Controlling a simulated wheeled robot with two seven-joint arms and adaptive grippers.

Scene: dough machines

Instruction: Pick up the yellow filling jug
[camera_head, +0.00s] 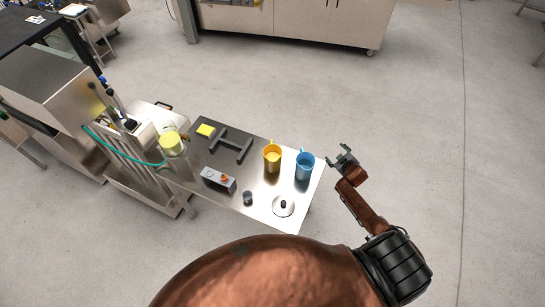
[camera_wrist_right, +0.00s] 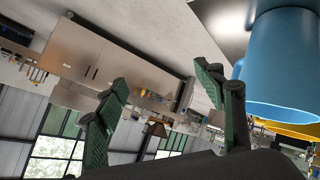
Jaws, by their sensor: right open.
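The yellow filling jug (camera_head: 272,158) stands upright on the steel table, with yellow contents visible inside. A blue jug (camera_head: 305,167) stands just to its right, between the yellow jug and my right gripper (camera_head: 344,157). My right gripper is open and empty, just beyond the table's right edge. In the right wrist view the gripper's green fingers (camera_wrist_right: 168,115) are spread apart. The blue jug (camera_wrist_right: 285,60) fills the right side there. A yellow strip of the yellow jug (camera_wrist_right: 290,128) shows behind it, mostly hidden. My left gripper is not in view.
The steel table (camera_head: 262,200) also holds a lidded pan cover (camera_head: 284,206), a small dark cup (camera_head: 248,198), a grey box with an orange knob (camera_head: 218,180) and a dark stand (camera_head: 231,145). A machine (camera_head: 60,95) stands at left. The floor right of the table is clear.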

